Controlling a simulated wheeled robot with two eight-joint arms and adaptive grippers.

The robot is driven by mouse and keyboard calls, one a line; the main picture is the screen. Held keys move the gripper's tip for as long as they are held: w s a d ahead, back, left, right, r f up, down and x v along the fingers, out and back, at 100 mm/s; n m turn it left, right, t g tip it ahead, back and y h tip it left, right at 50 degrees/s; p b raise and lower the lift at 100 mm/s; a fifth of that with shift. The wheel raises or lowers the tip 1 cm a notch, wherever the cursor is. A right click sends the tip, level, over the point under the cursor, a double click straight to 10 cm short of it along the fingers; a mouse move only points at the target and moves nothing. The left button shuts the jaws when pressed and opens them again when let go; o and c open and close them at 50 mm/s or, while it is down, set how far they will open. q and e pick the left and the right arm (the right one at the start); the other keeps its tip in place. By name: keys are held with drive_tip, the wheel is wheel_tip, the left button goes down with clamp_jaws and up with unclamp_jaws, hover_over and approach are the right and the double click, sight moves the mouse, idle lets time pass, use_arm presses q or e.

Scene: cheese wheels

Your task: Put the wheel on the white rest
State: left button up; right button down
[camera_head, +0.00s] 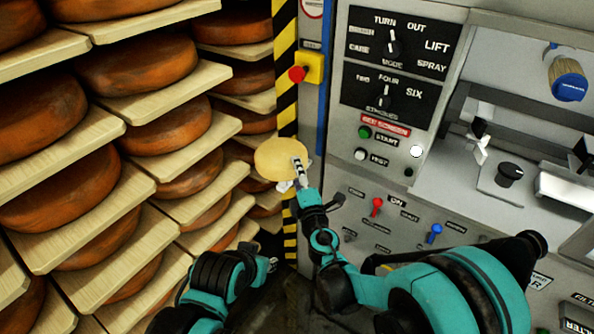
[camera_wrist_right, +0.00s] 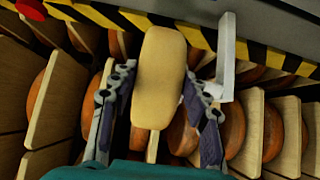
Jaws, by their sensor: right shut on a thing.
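A pale yellow wheel (camera_head: 278,157) is held up in front of the striped post in the head view. My right gripper (camera_head: 299,170) is shut on it from the right. In the right wrist view the wheel (camera_wrist_right: 158,72) stands between the two fingers of the gripper (camera_wrist_right: 153,98), its far end beyond the fingertips. A white angled piece, seemingly the white rest (camera_wrist_right: 227,62), is just right of the wheel there. In the head view a bit of white (camera_head: 284,186) shows under the wheel; I cannot tell whether they touch. My left gripper (camera_head: 268,265) is low and empty-looking, its jaws unclear.
Shelves of orange-brown cheese wheels (camera_head: 138,66) on pale boards (camera_head: 160,95) fill the left. A black-yellow post (camera_head: 285,90) with a red button (camera_head: 297,73) stands behind the wheel. A grey machine panel (camera_head: 400,180) with knobs and switches fills the right.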

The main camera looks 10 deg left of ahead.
drive_tip(key=shift+f, duration=0.2)
drive_tip(key=c, duration=0.8)
unclamp_jaws()
drive_tip(key=shift+r, duration=0.1)
drive_tip(key=shift+o, duration=0.2)
drive_tip(key=shift+r, duration=0.1)
